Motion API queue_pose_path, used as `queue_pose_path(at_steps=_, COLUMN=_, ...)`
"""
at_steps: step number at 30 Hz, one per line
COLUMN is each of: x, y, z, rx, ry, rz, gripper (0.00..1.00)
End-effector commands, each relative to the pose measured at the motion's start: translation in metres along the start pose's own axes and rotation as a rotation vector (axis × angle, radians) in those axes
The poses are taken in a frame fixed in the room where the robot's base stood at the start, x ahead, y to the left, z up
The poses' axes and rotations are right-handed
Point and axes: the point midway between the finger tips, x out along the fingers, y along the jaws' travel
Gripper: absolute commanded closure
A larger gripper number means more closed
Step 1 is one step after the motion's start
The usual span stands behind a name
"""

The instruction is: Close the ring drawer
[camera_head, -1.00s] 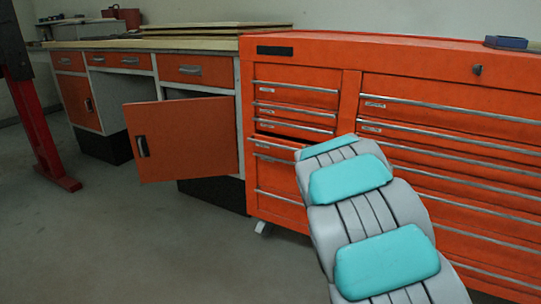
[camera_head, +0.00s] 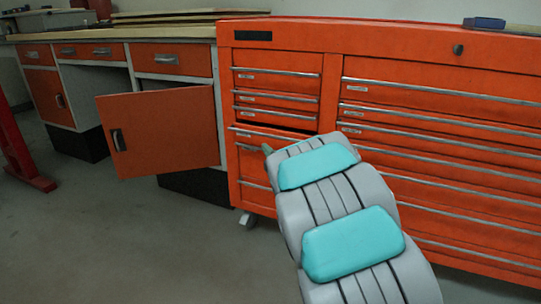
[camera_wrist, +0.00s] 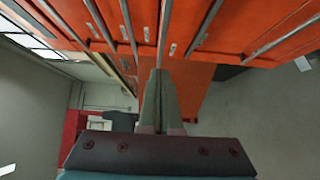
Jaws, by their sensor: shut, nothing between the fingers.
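The orange tool cabinet (camera_head: 270,55) has one drawer (camera_head: 248,140) in its left column standing slightly out, with a dark gap along its top. I take it as the ring drawer; no ring shows. The other drawers look flush. My gripper (camera_wrist: 158,75) is shut and empty in the wrist view, its fingers pointing at the orange drawer fronts. In the head view, a small part of my gripper (camera_head: 267,148) shows at the end of my arm, in front of the open drawer. My arm hides the drawer's right part. Contact cannot be told.
A workbench (camera_head: 140,35) stands at the left, with an orange cupboard door (camera_head: 160,135) swung open into the floor space. A red post (camera_head: 20,150) stands at the far left. A blue item (camera_head: 484,23) lies on the cabinet top. The floor (camera_head: 120,240) at front left is clear.

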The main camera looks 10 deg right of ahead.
Motion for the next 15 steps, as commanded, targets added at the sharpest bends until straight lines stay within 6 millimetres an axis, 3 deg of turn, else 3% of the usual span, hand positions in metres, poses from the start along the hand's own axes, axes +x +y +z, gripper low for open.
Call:
queue_pose_path(at_steps=8, x=0.045, y=0.0, z=0.0, rx=0.0, ry=0.001, rz=0.002, gripper=1.0)
queue_pose_path(at_steps=15, x=0.066, y=0.002, z=0.022, rx=0.0, ry=0.0, rz=0.003, gripper=1.0)
